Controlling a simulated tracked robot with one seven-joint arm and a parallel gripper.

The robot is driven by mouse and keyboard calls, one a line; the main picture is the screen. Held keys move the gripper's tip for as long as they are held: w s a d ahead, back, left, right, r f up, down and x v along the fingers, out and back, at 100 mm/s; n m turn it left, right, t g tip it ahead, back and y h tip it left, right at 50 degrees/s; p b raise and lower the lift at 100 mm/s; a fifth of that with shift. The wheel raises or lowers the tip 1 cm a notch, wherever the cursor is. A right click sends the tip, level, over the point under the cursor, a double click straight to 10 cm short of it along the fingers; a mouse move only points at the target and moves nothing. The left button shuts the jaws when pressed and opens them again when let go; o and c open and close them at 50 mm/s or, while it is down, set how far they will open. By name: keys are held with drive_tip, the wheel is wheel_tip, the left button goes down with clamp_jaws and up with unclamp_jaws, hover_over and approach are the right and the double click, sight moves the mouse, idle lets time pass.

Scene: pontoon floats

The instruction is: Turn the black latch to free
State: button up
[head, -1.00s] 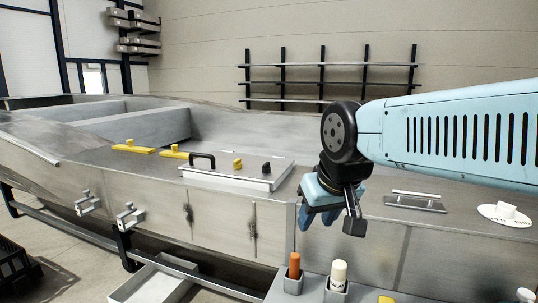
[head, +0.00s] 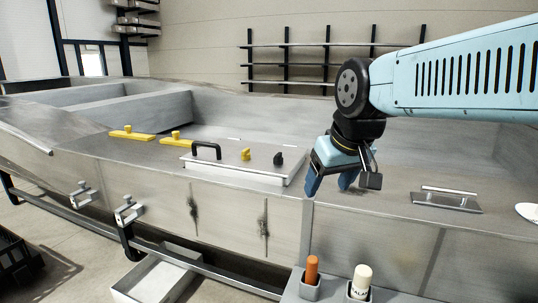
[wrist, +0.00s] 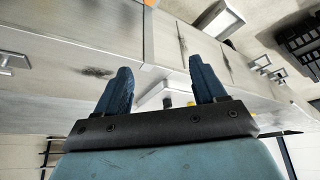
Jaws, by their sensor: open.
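The black latch (head: 278,158) is a small black knob near the right end of a pale hatch panel (head: 238,174) on the boat's deck. A yellow latch (head: 245,154) stands to its left, and a black loop handle (head: 206,151) is further left. My gripper (head: 328,186) is open and empty, fingers pointing down, to the right of the panel and apart from the black latch. In the wrist view my two blue fingers (wrist: 160,70) are spread, with the panel's pale edge partly showing between them.
Two yellow cleats (head: 131,134) lie on the deck at left. A metal handle plate (head: 446,199) lies to the right. An orange-capped holder (head: 311,270) and a white-capped one (head: 361,282) stand in front. The deck between gripper and panel is clear.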

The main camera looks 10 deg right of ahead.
drive_tip(key=w+d+r+n+g, duration=0.1)
drive_tip(key=w+r, duration=0.2)
drive_tip(key=w, duration=0.2)
drive_tip(key=w+r+n+g, duration=0.1)
drive_tip(key=w+r+n, duration=0.15)
drive_tip(key=w, duration=0.25)
drive_tip(key=r+n+g, duration=0.1)
drive_tip(key=n+g, duration=0.2)
drive_tip(key=n, duration=0.4)
hover_over(278, 153)
drive_tip(key=shift+m, duration=0.25)
drive_tip(key=f, duration=1.3)
drive_tip(key=shift+s+f, duration=0.2)
drive_tip(key=shift+c, duration=0.2)
